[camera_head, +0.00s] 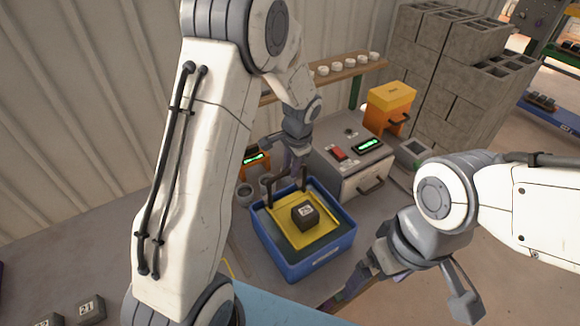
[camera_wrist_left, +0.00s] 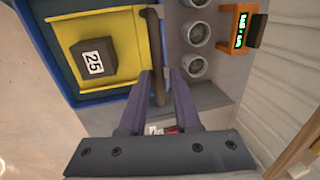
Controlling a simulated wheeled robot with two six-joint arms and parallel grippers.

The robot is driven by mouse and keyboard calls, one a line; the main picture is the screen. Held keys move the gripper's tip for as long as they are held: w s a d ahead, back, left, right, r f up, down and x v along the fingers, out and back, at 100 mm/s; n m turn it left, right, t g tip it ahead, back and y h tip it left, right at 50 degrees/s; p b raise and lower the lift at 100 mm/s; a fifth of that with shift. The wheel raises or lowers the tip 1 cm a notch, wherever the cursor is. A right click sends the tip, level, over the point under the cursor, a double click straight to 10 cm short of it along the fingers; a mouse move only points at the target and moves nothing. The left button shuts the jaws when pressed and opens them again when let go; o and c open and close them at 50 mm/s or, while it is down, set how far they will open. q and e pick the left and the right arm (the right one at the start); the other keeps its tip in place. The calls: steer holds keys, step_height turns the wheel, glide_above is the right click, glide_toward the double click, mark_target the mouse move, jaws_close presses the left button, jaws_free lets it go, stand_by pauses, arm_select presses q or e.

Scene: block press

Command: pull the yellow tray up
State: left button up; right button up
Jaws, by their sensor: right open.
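The yellow tray (camera_head: 318,236) sits inside a blue bin (camera_head: 322,268) and carries a dark block (camera_head: 305,213). In the left wrist view the yellow tray (camera_wrist_left: 128,38) lies flat, and the dark block (camera_wrist_left: 94,62) shows the number 25. A dark handle bar (camera_wrist_left: 156,50) runs along the tray's edge. My left gripper (camera_wrist_left: 163,75) is over the bar, which shows between its fingers with a gap on one side; contact is unclear. In the head view my left gripper (camera_head: 295,165) is above the tray's far side. My right gripper (camera_head: 348,288) is open and apart, right of the bin.
A grey machine (camera_head: 352,185) with a red button and green display stands behind the bin. An orange box (camera_head: 388,105) and grey concrete blocks (camera_head: 440,85) are further back. Round cups (camera_wrist_left: 197,34) stand beside the bin. Two dark blocks (camera_head: 90,306) lie at lower left.

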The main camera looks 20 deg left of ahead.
arm_select(q)
steer(key=shift+o, duration=0.3)
steer(key=shift+s, duration=0.1)
steer(key=shift+r, duration=0.2)
steer(key=b+v, duration=0.2)
steer(key=v, duration=0.8)
steer(key=shift+b, duration=0.35)
